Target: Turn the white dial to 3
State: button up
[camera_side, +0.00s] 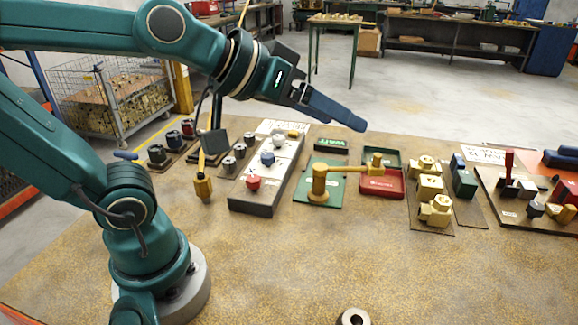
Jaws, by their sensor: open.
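The white dial (278,141) sits on a grey panel box (290,165) left of the middle of the table. A blue dial (267,158) and a red dial (253,183) sit nearer on the same box. The numbers around the white dial are too small to read, so I cannot tell its setting. My gripper (352,119) is up in the air, to the right of the white dial and apart from it. Its blue fingers point down to the right, and they are open and empty.
Right of the panel, a brass post with an arm (320,183) stands on a green plate, beside red and green trays (381,184). A yellow-and-black hanging pendant (203,187) is on the left. Brass blocks (429,186) stand further right. The front table is mostly clear.

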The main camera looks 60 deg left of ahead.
jog(key=w+a+r+n+t+y, duration=0.2)
jog(key=w+a+r+n, duration=0.15)
jog(key=w, duration=0.35)
jog(key=n+g+y, duration=0.9)
jog(key=n+y, duration=0.2)
jog(key=y, duration=0.2)
send_over(280, 139)
jog(key=d, duration=0.6)
notch_tip(280, 139, down, 16)
jog(key=shift+m+g, duration=0.4)
jog(key=shift+m, duration=0.15)
jog(key=f, duration=0.1)
jog(key=s+f, duration=0.1)
jog(key=f, duration=0.3)
jog(key=shift+s+a, duration=0.25)
jog(key=shift+a, duration=0.15)
jog(key=shift+a+f, duration=0.1)
jog(key=shift+f, duration=0.2)
jog(key=shift+h, duration=0.3)
jog(key=shift+x, duration=2.45)
jog(key=shift+c, duration=0.3)
